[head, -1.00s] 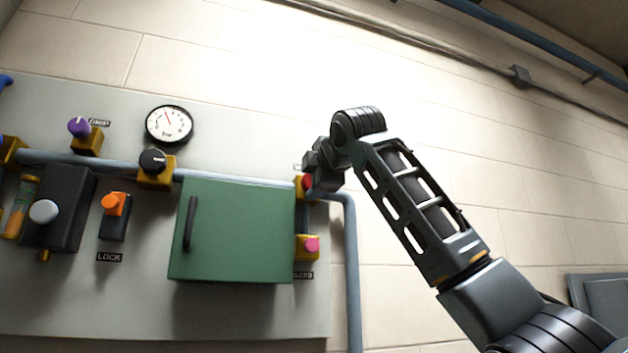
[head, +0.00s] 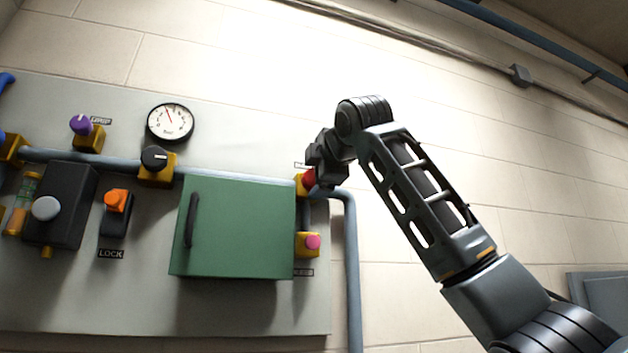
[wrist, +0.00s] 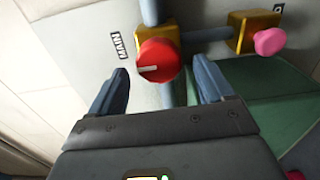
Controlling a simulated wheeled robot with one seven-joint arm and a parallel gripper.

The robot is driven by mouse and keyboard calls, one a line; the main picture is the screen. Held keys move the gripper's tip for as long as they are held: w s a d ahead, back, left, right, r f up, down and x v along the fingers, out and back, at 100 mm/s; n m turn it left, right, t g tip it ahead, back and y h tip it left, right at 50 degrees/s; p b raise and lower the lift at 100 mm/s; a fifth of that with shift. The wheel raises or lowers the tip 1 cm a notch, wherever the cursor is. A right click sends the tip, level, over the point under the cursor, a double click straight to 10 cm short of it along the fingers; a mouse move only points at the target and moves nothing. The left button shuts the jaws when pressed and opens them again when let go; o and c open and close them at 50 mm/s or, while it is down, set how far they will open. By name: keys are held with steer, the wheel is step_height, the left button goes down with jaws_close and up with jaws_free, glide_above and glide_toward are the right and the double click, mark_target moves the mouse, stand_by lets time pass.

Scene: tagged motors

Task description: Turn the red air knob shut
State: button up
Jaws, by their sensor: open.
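The red knob (wrist: 157,61) sits on a yellow valve block beside a MAIN label (wrist: 122,45) in the wrist view. A pale mark on its face runs toward the left side of that picture. In the head view the red knob (head: 309,180) shows at the right end of the panel, partly hidden by my gripper. My gripper (wrist: 161,82) is open, with one finger on each side of the knob's position in the wrist view. A gap shows between the knob and each finger. I cannot tell how deep the fingertips reach relative to the knob.
A pink knob (head: 312,242) on a yellow block is below the red one. The green cabinet (head: 240,228) stands out to the left. A pipe (head: 351,270) runs down at the right. A gauge (head: 170,123) and several other controls are further left.

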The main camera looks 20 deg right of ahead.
steer(key=s+b, duration=0.1)
steer(key=s, duration=0.5)
steer(key=shift+b, duration=0.4)
